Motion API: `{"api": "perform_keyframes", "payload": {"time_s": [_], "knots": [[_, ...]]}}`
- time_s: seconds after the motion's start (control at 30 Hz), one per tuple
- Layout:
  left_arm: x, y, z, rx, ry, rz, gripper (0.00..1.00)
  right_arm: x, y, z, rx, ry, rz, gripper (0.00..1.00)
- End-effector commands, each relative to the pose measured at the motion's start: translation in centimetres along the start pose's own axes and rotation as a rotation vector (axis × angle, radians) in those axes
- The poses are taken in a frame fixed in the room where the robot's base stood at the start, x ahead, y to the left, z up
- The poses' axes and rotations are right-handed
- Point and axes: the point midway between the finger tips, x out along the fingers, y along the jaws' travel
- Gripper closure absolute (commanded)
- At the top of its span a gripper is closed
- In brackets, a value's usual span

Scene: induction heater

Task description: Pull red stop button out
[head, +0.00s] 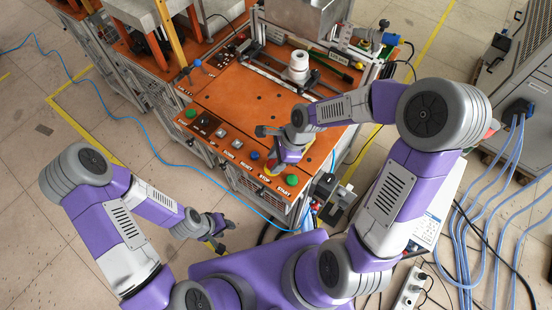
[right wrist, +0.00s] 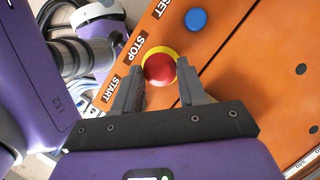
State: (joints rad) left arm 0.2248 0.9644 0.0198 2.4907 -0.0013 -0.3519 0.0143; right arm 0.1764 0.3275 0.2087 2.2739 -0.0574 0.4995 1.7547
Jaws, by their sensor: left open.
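The red stop button (right wrist: 159,68) sits on a yellow ring on the orange panel, between the STOP label and the panel's middle. In the right wrist view my right gripper (right wrist: 159,72) is open, with its fingertips on either side of the button and small gaps showing; I cannot tell its height above the panel. In the head view my right gripper (head: 278,146) is over the panel's front edge and hides most of the button. My left gripper (head: 218,230) is open and empty, low and left of the machine.
A blue button (right wrist: 196,19) by the RESET label lies beside the stop button. A green START button (head: 291,180) is near the panel's front corner, with several other buttons along the edge. A white cylindrical part (head: 298,68) stands at the back. The orange tabletop's middle is clear.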

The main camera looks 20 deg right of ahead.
Motion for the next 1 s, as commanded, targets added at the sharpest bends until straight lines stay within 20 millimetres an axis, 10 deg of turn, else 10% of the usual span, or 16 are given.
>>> {"api": "perform_keyframes", "payload": {"time_s": [0.2,0.8,0.83,1.0], "knots": [[0.0,0.0,0.0,0.000,0.000,0.000,0.57,0.0,0.0,0.0,0.000,0.000,0.000,1.00],[-1.1,0.4,0.1,0.000,0.000,0.000,0.57,-1.3,-0.1,0.5,0.000,-0.001,-0.004,1.00],[-1.1,0.4,0.1,0.000,0.000,0.000,0.57,-1.3,-0.1,0.5,-0.001,-0.001,-0.005,0.58],[-1.1,0.4,0.1,0.000,0.000,0.000,0.57,-1.2,-0.1,0.5,0.000,-0.001,-0.003,0.34]]}}
